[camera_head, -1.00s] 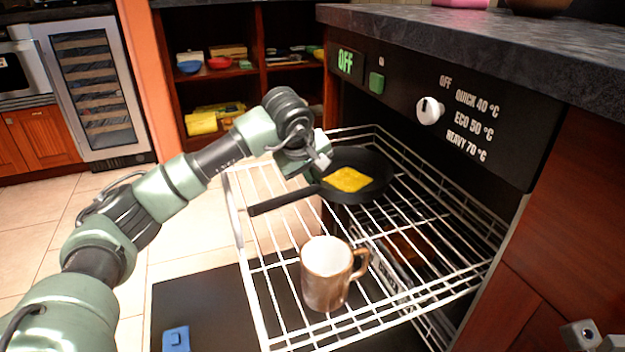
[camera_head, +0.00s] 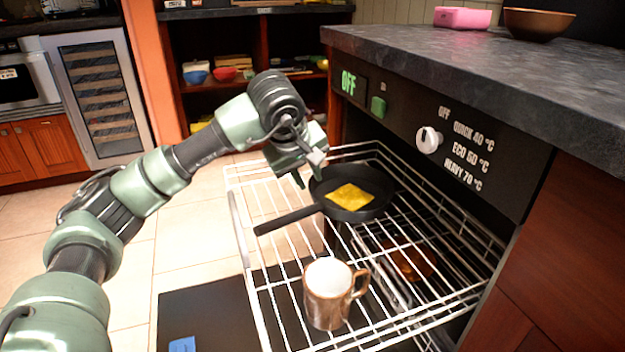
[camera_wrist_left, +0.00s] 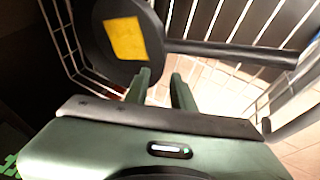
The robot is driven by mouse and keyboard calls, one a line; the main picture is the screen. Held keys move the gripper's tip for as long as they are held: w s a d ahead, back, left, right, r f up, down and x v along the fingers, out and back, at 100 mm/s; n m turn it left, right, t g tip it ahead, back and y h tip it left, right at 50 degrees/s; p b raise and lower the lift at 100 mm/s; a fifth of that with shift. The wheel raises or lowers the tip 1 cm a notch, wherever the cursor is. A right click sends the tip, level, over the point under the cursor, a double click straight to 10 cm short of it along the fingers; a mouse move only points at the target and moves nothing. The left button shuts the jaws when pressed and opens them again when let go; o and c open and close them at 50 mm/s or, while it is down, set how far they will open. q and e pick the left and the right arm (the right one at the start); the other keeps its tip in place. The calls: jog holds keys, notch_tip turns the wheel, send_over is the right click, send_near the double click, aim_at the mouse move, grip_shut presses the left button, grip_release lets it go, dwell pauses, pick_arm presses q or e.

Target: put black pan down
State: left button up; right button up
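The black pan (camera_head: 372,207) sits on the upper wire rack (camera_head: 262,290), toward its back, with a yellow square piece (camera_head: 349,196) in it. Its handle (camera_head: 290,219) points to the left. My left gripper (camera_head: 308,176) is above the pan's left rim, close to where the handle begins. In the left wrist view its two fingers (camera_wrist_left: 162,84) stand apart with nothing between them, and the pan (camera_wrist_left: 103,38) and handle (camera_wrist_left: 225,50) lie beyond the fingertips. My right gripper is not in view.
A brown mug (camera_head: 327,300) with a white inside stands on the rack in front of the pan. The pulled-out rack sits below a dark counter (camera_head: 500,75) and a control panel with a white knob (camera_head: 428,139). Open floor lies to the left.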

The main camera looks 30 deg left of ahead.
pick_arm(q)
jog(key=shift+v, duration=1.25)
